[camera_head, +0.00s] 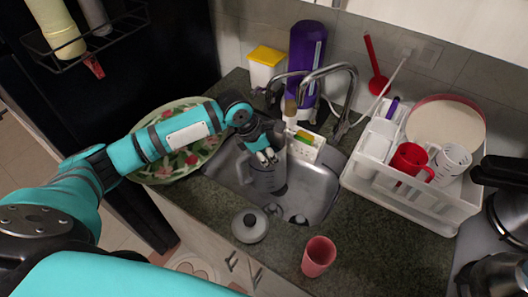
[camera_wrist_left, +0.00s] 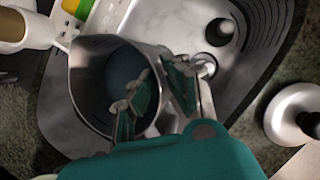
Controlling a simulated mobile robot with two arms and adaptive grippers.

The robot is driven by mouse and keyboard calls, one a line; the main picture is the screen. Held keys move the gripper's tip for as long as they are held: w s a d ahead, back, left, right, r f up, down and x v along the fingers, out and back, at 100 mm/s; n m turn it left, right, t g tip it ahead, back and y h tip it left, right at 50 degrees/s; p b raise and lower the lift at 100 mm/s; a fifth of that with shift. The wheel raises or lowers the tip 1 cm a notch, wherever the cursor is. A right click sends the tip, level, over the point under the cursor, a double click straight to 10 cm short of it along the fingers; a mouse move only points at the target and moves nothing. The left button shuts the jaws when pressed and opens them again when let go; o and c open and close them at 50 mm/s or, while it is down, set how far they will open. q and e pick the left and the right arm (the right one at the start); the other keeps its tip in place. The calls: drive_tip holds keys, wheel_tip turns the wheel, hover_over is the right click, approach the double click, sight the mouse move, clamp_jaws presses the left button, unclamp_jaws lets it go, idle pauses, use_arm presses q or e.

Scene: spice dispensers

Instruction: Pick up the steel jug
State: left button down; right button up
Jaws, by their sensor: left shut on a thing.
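The steel jug (camera_head: 268,176) stands in the metal sink, below the tap. In the left wrist view the jug (camera_wrist_left: 84,80) shows its open round mouth, and its inside is dark. My left gripper (camera_head: 267,157) reaches down to the jug's rim from above. In the left wrist view one finger of the gripper (camera_wrist_left: 158,92) is inside the mouth and the other is outside, shut on the wall. The jug's base is hidden from the wrist. My right gripper does not show.
The sink (camera_head: 318,190) has a tap (camera_head: 345,95) behind it. A white dish rack (camera_head: 410,205) with red and white cups stands on the right. A pot lid (camera_head: 250,226) and a pink cup (camera_head: 318,257) are on the front counter. A floral tray (camera_head: 150,170) lies left.

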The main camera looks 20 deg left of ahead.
use_arm(q)
drive_tip(key=s+d+r+t+y+p, duration=0.1)
drive_tip(key=s+d+r+p, duration=0.2)
drive_tip(key=d+r+p, duration=0.1)
drive_tip(key=shift+d+r+t, duration=0.25)
drive_tip(key=shift+d+t, duration=0.05)
drive_tip(key=shift+d, duration=0.05)
idle(0.6)
